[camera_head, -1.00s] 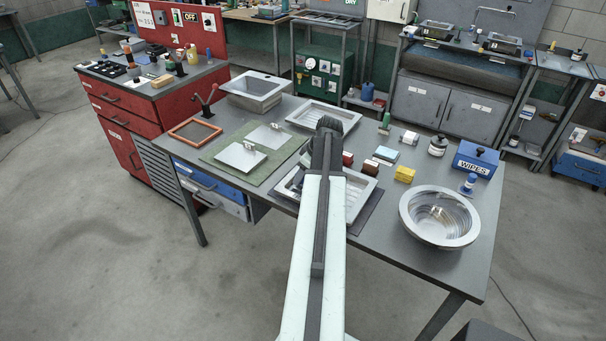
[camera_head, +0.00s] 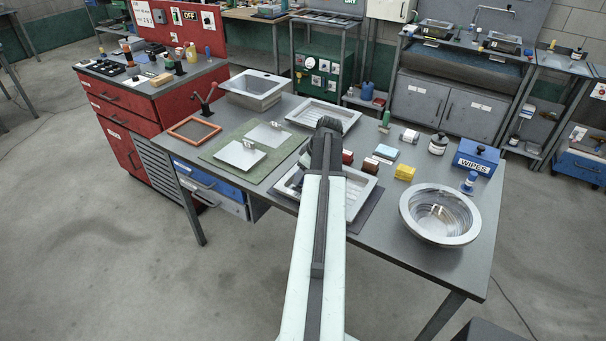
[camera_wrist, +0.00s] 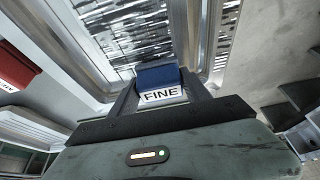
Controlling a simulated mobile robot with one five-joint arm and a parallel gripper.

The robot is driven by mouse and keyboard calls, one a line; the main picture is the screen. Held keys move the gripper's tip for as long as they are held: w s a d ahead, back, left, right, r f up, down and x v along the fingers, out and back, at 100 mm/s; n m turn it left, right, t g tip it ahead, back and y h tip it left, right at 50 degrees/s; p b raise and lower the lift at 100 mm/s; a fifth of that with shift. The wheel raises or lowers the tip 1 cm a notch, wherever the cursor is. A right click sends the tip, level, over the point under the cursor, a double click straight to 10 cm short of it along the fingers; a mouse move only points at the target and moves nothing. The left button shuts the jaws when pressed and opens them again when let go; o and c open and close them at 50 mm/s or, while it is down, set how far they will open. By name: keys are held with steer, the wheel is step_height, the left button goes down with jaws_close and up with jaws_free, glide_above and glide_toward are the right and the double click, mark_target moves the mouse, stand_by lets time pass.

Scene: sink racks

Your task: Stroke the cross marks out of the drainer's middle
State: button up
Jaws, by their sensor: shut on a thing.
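My gripper (camera_wrist: 160,96) is shut on a blue block with a white label reading FINE (camera_wrist: 160,78). The block stands between the two dark fingers, at the near side of the metal drainer (camera_wrist: 221,48) in the wrist view. Dark and bright streaks (camera_wrist: 140,34) cover the drainer's middle; I cannot tell marks from reflections there. Whether the block touches the drainer is unclear. In the head view the drainer (camera_head: 364,190) lies on a dark mat, its middle largely hidden behind my arm. My gripper is hidden there too.
A round metal basin (camera_head: 412,222) stands right of the drainer. A yellow sponge (camera_head: 405,173), small blocks and a blue WIPES box (camera_head: 476,157) lie behind. A green mat (camera_head: 215,151) with metal plates is at left. A second metal tray (camera_head: 345,112) lies behind my arm.

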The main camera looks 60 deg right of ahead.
steer(key=shift+f+b, duration=0.55)
steer(key=shift+f, duration=0.15)
steer(key=shift+s+r, duration=0.1)
steer(key=shift+s, duration=0.05)
